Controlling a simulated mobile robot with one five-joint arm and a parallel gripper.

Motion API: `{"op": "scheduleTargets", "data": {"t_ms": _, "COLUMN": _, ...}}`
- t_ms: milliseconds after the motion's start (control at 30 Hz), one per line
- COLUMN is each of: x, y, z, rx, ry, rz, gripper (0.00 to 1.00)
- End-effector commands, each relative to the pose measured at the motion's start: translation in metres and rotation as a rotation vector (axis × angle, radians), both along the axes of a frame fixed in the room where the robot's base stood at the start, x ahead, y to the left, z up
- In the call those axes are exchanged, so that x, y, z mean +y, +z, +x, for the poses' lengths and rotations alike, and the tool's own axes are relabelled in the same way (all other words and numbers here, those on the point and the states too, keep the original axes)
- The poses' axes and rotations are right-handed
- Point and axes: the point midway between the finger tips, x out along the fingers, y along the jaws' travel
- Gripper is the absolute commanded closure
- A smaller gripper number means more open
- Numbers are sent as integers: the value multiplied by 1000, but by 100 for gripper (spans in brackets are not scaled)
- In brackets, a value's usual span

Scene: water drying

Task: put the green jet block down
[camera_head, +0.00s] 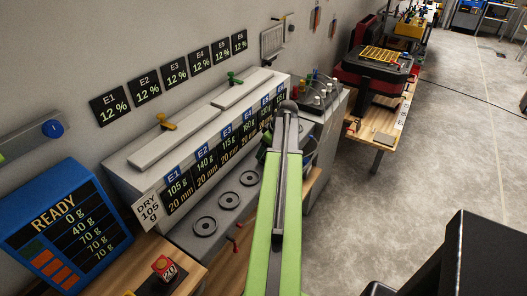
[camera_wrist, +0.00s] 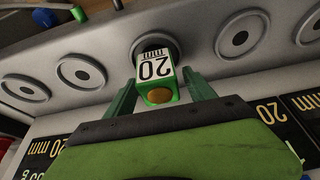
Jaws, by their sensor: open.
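The green jet block (camera_wrist: 143,92) has a white face reading "20 mm" and a round brown spot on its near end. In the wrist view it sits at one of the dark round seats (camera_wrist: 172,43) on the grey ledge, covering part of that seat. My gripper (camera_wrist: 158,90) is open, with one dark green finger on each side of the block. In the head view my arm hides the block and the fingers.
The ledge has empty ringed seats (camera_head: 205,226) in a row below the scale displays (camera_head: 180,190). A red block marked 20 (camera_head: 164,267) lies on a dark pad at lower left. A blue READY panel (camera_head: 60,218) stands left. Open floor (camera_head: 430,150) lies right.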

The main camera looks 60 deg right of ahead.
Motion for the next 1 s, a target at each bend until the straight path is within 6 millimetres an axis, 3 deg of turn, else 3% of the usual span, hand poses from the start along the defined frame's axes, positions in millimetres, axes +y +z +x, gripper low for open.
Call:
{"op": "scheduleTargets", "data": {"t_ms": 500, "x": 1, "y": 105, "z": -40, "rx": 0, "ry": -1, "rz": 0, "gripper": 37}}
{"op": "scheduleTargets", "data": {"t_ms": 1000, "x": 1, "y": 109, "z": -45, "rx": 0, "ry": 0, "rz": 0, "gripper": 37}}
